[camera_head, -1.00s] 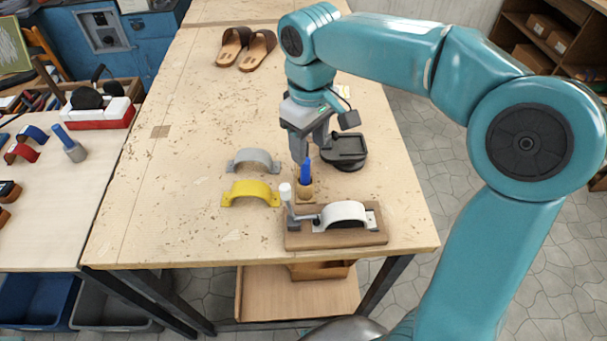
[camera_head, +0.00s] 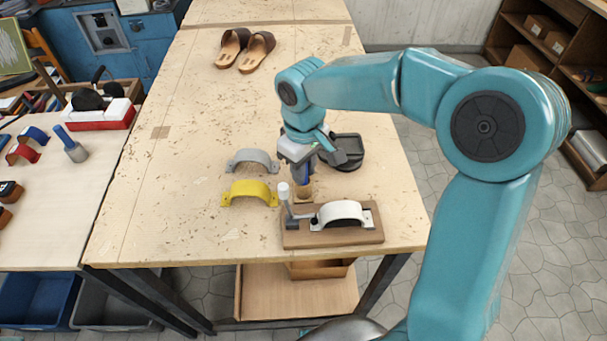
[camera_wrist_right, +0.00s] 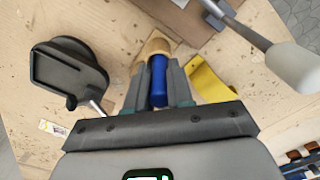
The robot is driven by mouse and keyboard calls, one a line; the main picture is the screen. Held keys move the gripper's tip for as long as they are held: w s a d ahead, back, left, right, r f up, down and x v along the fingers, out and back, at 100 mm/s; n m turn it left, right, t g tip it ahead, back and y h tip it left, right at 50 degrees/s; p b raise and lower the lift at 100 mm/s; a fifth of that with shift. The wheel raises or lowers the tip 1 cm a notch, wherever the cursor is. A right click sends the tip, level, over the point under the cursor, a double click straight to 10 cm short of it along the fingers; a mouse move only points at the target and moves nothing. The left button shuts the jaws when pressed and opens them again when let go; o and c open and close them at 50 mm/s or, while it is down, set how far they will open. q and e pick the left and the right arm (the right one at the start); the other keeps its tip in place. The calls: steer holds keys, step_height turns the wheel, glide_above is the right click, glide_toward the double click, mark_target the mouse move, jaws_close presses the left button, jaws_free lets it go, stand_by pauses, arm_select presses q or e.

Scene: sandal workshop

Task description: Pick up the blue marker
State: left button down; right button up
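The blue marker (camera_wrist_right: 158,82) stands in a small wooden holder (camera_wrist_right: 155,46) on the workbench. In the head view, a bit of the marker (camera_head: 305,172) shows between my fingers above the holder (camera_head: 304,189). My right gripper (camera_wrist_right: 157,68) is down around the marker, one finger on each side. The fingers look open, with narrow gaps beside the marker; contact is hard to make out. My left gripper is not in view.
A wooden fixture (camera_head: 295,239) with a white strap and white-knobbed lever stands just in front. A yellow arch (camera_head: 249,189) and a grey arch (camera_head: 236,162) lie to the left. Sandals (camera_head: 257,52) lie at the back.

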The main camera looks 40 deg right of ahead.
steer(key=shift+w+d+f, duration=0.1)
steer(key=shift+w, duration=0.05)
steer(key=shift+c, duration=0.2)
step_height(320, 180, up, 20)
steer(key=p, duration=0.1)
stand_by(0.4)
